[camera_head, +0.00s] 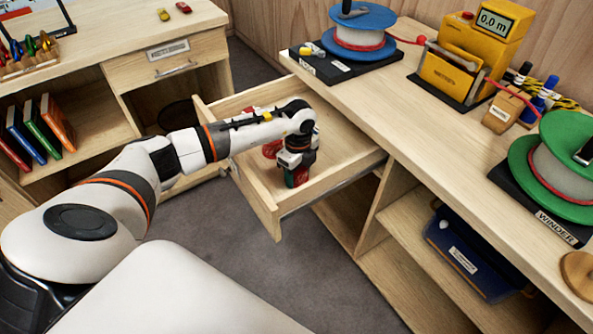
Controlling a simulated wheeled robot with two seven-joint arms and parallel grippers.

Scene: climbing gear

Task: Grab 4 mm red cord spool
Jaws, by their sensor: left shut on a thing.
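My left gripper (296,164) points down into the open wooden drawer (262,205). It is shut on a small red and dark green thing (298,178), which looks like a cord spool low in the drawer. The gripper covers much of it, and I cannot read any size label. A red spool-like thing (270,149) lies just to the left of the gripper, partly hidden by my arm. More red shows behind the arm at the drawer's back left. My right gripper is not in view.
The bench (420,130) above the drawer holds a blue reel (358,18), a yellow meter (450,75) and a green winder reel (565,150). A blue bin (470,255) sits on the shelf below. A book shelf (85,130) stands at left. Drawer floor is clear right of the gripper.

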